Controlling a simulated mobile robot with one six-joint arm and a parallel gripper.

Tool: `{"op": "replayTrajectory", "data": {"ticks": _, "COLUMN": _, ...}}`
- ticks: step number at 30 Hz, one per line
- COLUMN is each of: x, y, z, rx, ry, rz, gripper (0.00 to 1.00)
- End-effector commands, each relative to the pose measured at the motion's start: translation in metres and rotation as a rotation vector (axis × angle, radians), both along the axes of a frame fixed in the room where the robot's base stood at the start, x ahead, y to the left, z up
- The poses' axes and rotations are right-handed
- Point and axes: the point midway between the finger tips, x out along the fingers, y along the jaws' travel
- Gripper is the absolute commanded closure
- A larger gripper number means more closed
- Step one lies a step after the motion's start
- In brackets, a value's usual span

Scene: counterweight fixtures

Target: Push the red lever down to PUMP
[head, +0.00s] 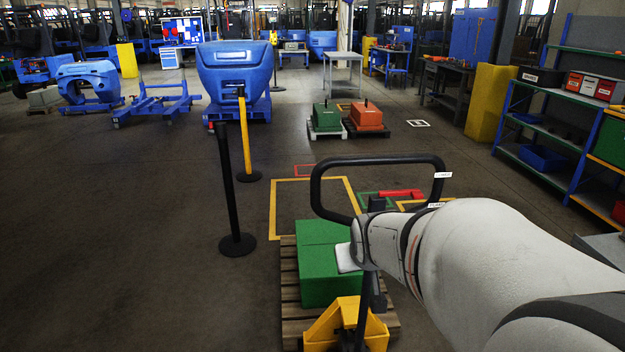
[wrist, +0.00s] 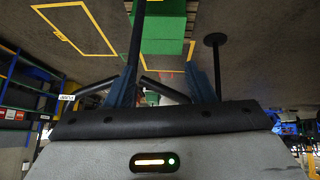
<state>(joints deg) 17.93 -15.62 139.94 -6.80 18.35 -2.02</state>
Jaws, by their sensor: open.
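The red lever (head: 402,194) lies inside the black loop handle (head: 378,160), on its right side, roughly level. Small white labels (head: 443,175) sit on the handle's right side; their text is too small to read. My arm reaches in from the right, and its end is in front of the handle's lower part. In the wrist view my gripper (wrist: 165,75) is open, its two dark fingers apart and nothing clearly held. A dark post (wrist: 138,45) shows by the left finger. The lever cannot be made out surely there. Contact with the handle cannot be told.
A green block (head: 325,262) sits on a wooden pallet (head: 291,310), with a yellow jack body (head: 335,325) in front. Black (head: 230,190) and yellow (head: 246,135) posts stand to the left. Blue shelves (head: 545,130) stand at the right.

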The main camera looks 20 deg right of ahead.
Motion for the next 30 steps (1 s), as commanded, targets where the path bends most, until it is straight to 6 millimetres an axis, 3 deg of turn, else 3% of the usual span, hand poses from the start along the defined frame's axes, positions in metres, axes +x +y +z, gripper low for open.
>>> {"op": "replayTrajectory", "data": {"ticks": 1, "x": 0.017, "y": -0.027, "z": -0.003, "rx": -0.026, "ry": -0.065, "rz": -0.035, "gripper": 0.51}}
{"op": "replayTrajectory", "data": {"ticks": 4, "x": 0.042, "y": -0.081, "z": -0.001, "rx": -0.082, "ry": -0.209, "rz": -0.111, "gripper": 0.51}}
{"op": "replayTrajectory", "data": {"ticks": 6, "x": 0.064, "y": -0.101, "z": 0.003, "rx": -0.089, "ry": -0.332, "rz": -0.061, "gripper": 0.51}}
{"op": "replayTrajectory", "data": {"ticks": 10, "x": 0.081, "y": -0.153, "z": 0.009, "rx": -0.126, "ry": -0.529, "rz": -0.052, "gripper": 0.51}}
{"op": "replayTrajectory", "data": {"ticks": 15, "x": 0.081, "y": -0.200, "z": 0.013, "rx": -0.129, "ry": -0.746, "rz": -0.014, "gripper": 0.51}}
{"op": "replayTrajectory", "data": {"ticks": 19, "x": 0.074, "y": -0.218, "z": 0.016, "rx": -0.115, "ry": -0.857, "rz": 0.017, "gripper": 0.51}}
{"op": "replayTrajectory", "data": {"ticks": 24, "x": 0.071, "y": -0.226, "z": 0.019, "rx": -0.101, "ry": -0.921, "rz": 0.038, "gripper": 0.51}}
{"op": "replayTrajectory", "data": {"ticks": 30, "x": 0.095, "y": -0.231, "z": 0.020, "rx": -0.097, "ry": -0.928, "rz": 0.044, "gripper": 0.51}}
